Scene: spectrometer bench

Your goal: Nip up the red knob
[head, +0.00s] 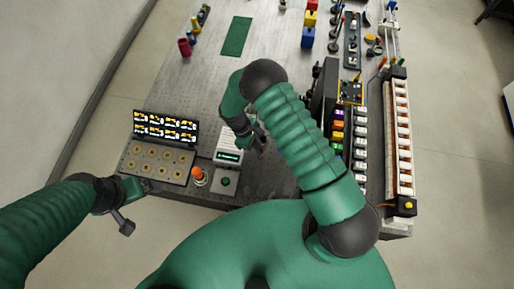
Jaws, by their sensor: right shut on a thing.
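My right gripper (259,146) hangs over the bench, just right of a white instrument with a lit display (229,145). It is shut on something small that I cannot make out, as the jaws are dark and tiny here. I cannot pick out the red knob for certain. An orange-red, knob-like piece with a pale base (199,176) stands on the bench, left of and nearer than the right gripper, apart from it. My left gripper (143,187) is low at the bench's near left edge, by the gold-disc panel; its jaws are too small to read.
A panel with gold discs (155,163) and a lit screen (166,127) stand at the left. A small grey box (225,181) sits near the front edge. A long white rack (398,140) lines the right side.

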